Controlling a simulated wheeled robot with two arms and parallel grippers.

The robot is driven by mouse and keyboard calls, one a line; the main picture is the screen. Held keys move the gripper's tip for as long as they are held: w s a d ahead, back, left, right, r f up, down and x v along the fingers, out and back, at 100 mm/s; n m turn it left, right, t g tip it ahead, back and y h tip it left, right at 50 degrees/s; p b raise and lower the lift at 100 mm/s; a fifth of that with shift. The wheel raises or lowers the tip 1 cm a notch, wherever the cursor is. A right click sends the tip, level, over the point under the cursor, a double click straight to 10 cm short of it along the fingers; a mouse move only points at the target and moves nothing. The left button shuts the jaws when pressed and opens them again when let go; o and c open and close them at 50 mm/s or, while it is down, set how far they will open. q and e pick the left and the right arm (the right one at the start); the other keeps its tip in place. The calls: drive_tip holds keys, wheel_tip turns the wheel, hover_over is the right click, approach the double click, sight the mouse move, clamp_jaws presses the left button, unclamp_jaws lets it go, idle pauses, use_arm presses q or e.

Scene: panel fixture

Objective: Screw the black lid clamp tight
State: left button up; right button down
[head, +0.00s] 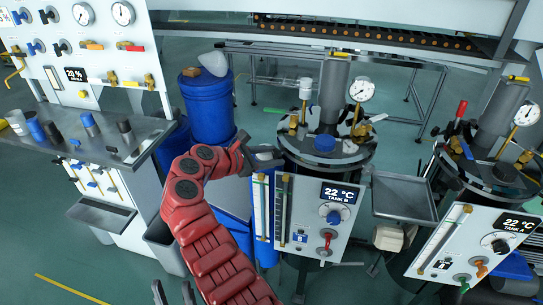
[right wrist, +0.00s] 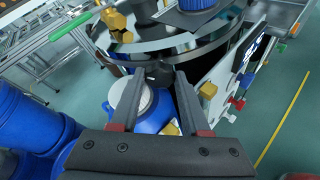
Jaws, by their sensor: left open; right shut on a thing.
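Tank B's round steel lid (head: 345,150) is at the middle of the head view; its rim also shows in the right wrist view (right wrist: 205,48). The black lid clamp (right wrist: 158,73) sits at the near rim, between the fingertips of my right gripper (right wrist: 158,76). That gripper is shut on it, fingers spread to its width. In the head view my right gripper (head: 264,157) is at the left edge of the lid, and the clamp is too small or hidden there. My left gripper (head: 173,292) is open and empty at the bottom edge, only its fingertips showing.
Tank B's white panel (head: 310,215) is below. A blue barrel (head: 208,105) stands behind left; a grey bench (head: 110,140) is left. A tray (head: 403,197) hangs right.

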drive_tip(key=shift+r+m+p, duration=0.15)
drive_tip(key=shift+m+p, duration=0.25)
drive_tip(key=shift+p, duration=0.7)
drive_tip(key=shift+s+m+t+p, duration=0.1)
drive_tip(key=shift+m+t+p, duration=0.35)
drive_tip(key=shift+p, duration=0.25)
drive_tip(key=shift+d+f+m+t+p, duration=0.1)
drive_tip(key=shift+f+m+t+p, duration=0.15)
drive_tip(key=shift+m+t+p, duration=0.15)
drive_tip(key=shift+f+m+t+y, duration=0.15)
drive_tip(key=shift+m+t+y, duration=0.3)
drive_tip(key=shift+m, duration=0.7)
drive_tip(key=shift+c, duration=1.9)
unclamp_jaws()
